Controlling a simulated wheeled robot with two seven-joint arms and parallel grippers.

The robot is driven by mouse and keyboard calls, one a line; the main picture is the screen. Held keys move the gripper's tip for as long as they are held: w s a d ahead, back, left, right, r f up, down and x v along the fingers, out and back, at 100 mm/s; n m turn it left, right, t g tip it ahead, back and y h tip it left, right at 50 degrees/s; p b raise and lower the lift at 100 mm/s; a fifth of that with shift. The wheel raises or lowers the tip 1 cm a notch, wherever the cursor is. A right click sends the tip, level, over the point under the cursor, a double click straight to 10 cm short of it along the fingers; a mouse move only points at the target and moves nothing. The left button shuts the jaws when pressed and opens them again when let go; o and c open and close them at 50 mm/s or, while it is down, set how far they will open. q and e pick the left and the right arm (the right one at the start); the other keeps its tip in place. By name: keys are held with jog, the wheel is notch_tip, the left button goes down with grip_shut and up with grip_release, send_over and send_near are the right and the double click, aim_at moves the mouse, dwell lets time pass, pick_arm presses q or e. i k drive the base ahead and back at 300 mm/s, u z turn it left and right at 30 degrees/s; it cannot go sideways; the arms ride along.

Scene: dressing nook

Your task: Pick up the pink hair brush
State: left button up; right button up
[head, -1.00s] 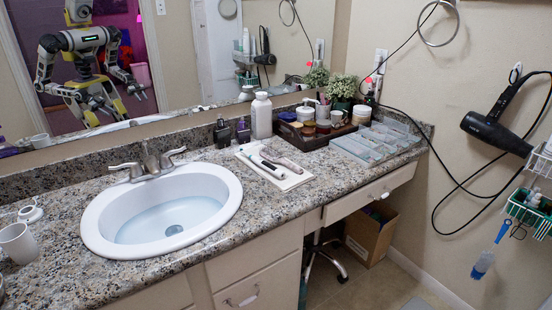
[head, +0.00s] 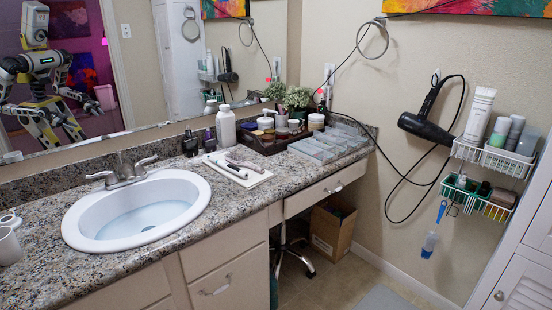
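A white cloth or tray (head: 258,179) lies on the granite counter right of the sink. On it are a slim white-and-dark handled item (head: 227,170) and, just behind it, a dull pinkish-grey elongated item (head: 245,162). The second may be the pink hair brush, but it is too small to be sure. Neither of my grippers is directly in view. Only a small mirror reflection of my body and arms shows at the upper left, and it does not show the gripper state.
The white sink (head: 190,207) is set in the counter (head: 40,248). A dark tray (head: 262,146) with jars, a clear organizer (head: 330,144) and a white bottle (head: 226,128) stand behind the cloth. A black hair dryer (head: 427,129) and wire baskets (head: 490,158) hang on the right wall.

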aim_at(233, 160)
jog(key=z, duration=0.8)
jog(key=i, duration=1.85)
jog(key=u, duration=0.6)
